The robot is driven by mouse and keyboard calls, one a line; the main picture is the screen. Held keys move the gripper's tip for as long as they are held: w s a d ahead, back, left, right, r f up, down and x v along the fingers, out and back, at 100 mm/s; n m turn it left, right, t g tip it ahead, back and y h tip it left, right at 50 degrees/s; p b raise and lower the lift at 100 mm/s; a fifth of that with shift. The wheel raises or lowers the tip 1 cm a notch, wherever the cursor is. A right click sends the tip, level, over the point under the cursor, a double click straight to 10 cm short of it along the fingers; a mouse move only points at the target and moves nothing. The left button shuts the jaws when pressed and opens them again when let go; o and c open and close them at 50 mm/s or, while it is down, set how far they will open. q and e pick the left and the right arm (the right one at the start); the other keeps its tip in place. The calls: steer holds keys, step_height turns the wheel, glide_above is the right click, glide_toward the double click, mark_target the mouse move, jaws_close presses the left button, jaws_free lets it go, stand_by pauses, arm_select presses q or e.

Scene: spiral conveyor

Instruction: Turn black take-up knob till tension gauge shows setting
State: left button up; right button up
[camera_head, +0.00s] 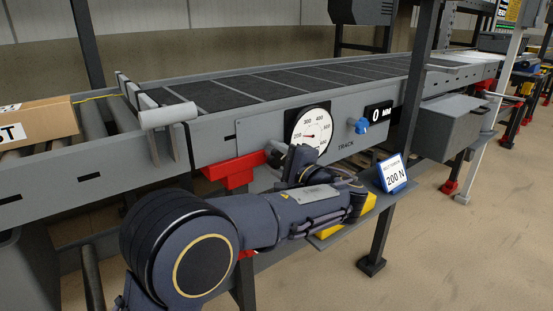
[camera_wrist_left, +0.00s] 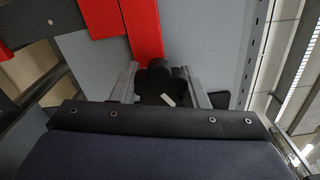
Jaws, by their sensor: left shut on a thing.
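The black take-up knob (camera_wrist_left: 160,78) shows in the left wrist view, a lobed knob with a white mark, between the two grey fingers of my left gripper (camera_wrist_left: 161,88). The gripper is shut on it. In the head view my left gripper (camera_head: 291,163) is at the conveyor's side below the gauge, and my arm hides the knob. The round white tension gauge (camera_head: 308,130) has a red needle that points left, toward the 200 side; its exact reading is too small to tell. A tilted card (camera_head: 393,173) reads 200 N. My right gripper is not in view.
A blue knob (camera_head: 359,126) and a black display (camera_head: 379,112) reading 0 MM sit right of the gauge, above the word TRACK. A red bracket (camera_head: 234,171) is left of my gripper. A grey box (camera_head: 449,127) juts out farther right. A carton (camera_head: 38,123) lies on the rollers.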

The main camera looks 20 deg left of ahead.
mark_target(281, 160)
arm_select(q)
steer(key=shift+f, duration=0.1)
steer(key=o, duration=1)
steer(key=shift+c, duration=0.2)
steer(key=p+v, duration=0.2)
steer(key=v, duration=0.5)
steer(key=shift+s+d, duration=0.3)
steer(key=shift+d, duration=0.1)
